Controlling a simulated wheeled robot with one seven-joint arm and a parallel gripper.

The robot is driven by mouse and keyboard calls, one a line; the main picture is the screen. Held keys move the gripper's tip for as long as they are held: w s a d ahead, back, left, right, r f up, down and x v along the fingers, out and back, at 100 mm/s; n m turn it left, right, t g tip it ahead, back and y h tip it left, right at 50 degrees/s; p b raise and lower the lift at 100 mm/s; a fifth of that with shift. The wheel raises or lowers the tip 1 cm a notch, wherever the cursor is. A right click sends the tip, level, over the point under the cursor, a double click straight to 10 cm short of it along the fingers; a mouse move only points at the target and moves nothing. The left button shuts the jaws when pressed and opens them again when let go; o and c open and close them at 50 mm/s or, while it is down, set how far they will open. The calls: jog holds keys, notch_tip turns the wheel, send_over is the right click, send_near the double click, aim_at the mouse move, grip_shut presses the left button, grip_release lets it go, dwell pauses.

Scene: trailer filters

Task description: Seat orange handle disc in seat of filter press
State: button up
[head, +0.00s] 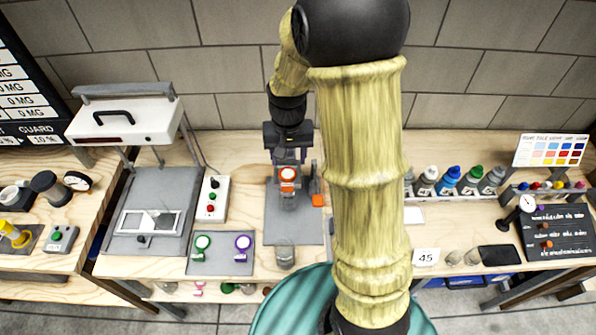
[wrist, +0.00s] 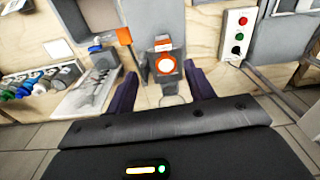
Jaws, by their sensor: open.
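The filter press (head: 284,203) stands on a grey base plate in the middle of the bench. The orange handle disc (head: 288,174), pale-faced with an orange rim, is at the press. It also shows in the wrist view (wrist: 165,67), in front of an orange part of the press (wrist: 163,45). I cannot tell whether it lies flat in the seat. My gripper (head: 288,153) is just above and behind it in the head view. In the wrist view, its two dark fingers (wrist: 164,88) are open and apart, with nothing visibly held between them.
A grey mat (head: 222,262) holds a green handle disc (head: 203,242) and a purple one (head: 243,242). A button box (head: 213,198) and a white heat press (head: 125,120) stand left. Several bottles (head: 448,181) stand right.

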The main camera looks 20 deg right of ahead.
jog(key=s+r+n+t, duration=0.2)
jog(key=s+r+n, duration=0.1)
jog(key=s, duration=0.9)
jog(key=shift+r, duration=0.15)
jog(key=shift+f+b, duration=0.55)
